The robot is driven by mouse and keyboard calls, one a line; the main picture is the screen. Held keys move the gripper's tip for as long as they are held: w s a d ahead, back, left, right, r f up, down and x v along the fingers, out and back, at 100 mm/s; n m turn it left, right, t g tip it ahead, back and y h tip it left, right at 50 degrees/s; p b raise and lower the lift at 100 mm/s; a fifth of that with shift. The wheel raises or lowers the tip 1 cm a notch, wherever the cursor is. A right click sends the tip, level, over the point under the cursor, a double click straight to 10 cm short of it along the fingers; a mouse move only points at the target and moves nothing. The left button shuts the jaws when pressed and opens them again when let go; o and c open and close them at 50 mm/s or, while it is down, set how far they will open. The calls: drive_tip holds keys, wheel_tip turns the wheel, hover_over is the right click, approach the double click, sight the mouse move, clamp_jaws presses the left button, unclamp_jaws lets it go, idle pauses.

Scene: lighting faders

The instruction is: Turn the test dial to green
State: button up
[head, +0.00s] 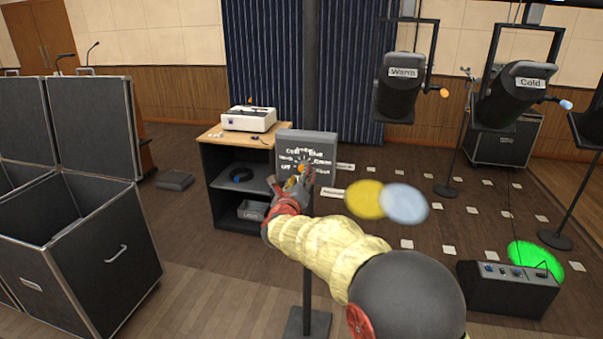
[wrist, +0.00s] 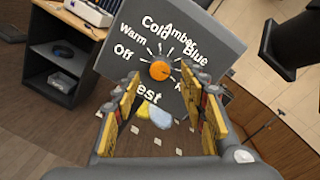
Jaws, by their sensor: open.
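The test dial is an orange round knob (wrist: 160,70) on a dark grey panel (wrist: 215,48). In the wrist view its labels read Off, Warm, Cold, Amber and Blue from left over the top. A further label at lower right is mostly behind a finger, and "Test" below is partly covered. No label reading green is visible. I cannot tell where the knob's pointer stands. My gripper (wrist: 160,105) is open, its yellow-padded fingers apart on either side below the knob, not visibly touching it. In the head view my gripper (head: 293,182) is in front of the panel (head: 322,143).
A small shelf desk (head: 211,170) with a white device (head: 249,119) stands left of the panel. Yellow (head: 366,200), pale blue (head: 405,204) and green (head: 535,257) light spots lie on the floor. Lamps marked Warm (head: 402,88) and Cold (head: 515,97) hang at right. Black cases (head: 85,245) fill the left.

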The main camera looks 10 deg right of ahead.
drive_tip(key=v, duration=0.8)
drive_tip(key=shift+s, duration=0.3)
drive_tip(key=shift+a, duration=0.1)
